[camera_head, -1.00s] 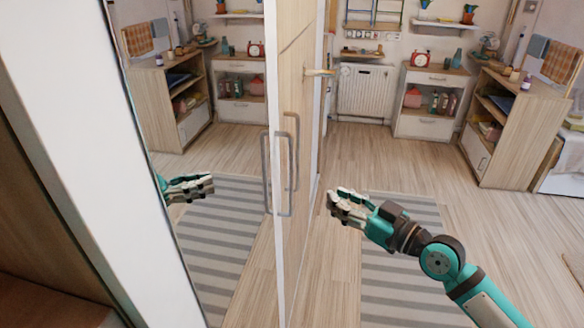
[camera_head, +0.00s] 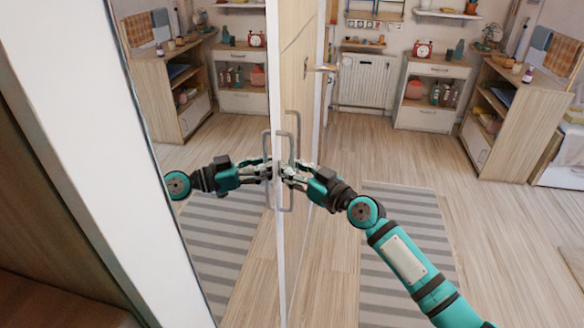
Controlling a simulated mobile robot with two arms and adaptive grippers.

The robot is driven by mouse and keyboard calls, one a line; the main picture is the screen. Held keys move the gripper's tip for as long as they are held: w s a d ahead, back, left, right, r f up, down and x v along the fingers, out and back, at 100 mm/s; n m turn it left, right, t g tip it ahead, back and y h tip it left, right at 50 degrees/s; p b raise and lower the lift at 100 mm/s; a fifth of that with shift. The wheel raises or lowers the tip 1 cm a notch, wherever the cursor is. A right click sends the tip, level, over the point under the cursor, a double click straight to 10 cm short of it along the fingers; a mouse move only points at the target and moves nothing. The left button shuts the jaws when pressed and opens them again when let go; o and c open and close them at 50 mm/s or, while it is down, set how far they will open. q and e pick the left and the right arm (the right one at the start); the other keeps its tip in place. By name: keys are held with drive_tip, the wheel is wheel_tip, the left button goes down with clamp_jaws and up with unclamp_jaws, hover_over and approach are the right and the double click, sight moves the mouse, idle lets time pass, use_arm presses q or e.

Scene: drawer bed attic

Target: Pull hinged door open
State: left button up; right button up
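The tall hinged door (camera_head: 215,225) has a mirror-like face on the left, seen at a steep angle, with a pale edge. A grey bar handle (camera_head: 289,203) stands upright on it, and its reflection shows just left of it. My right gripper (camera_head: 287,170) is at the handle's middle, its fingers overlapping the bar. Whether the fingers are closed around the bar or only touch it is too small to tell. The reflected gripper and arm show in the mirror face. My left gripper is not in view.
A light wooden door with a lever handle (camera_head: 322,68) stands behind. A striped rug (camera_head: 405,240) lies on the wood floor. A radiator (camera_head: 366,82), a white cabinet (camera_head: 428,117) and a wooden shelf unit (camera_head: 520,125) stand farther back. The floor between is clear.

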drive_tip(key=shift+c, duration=0.4)
clamp_jaws()
drive_tip(key=shift+d, duration=0.15)
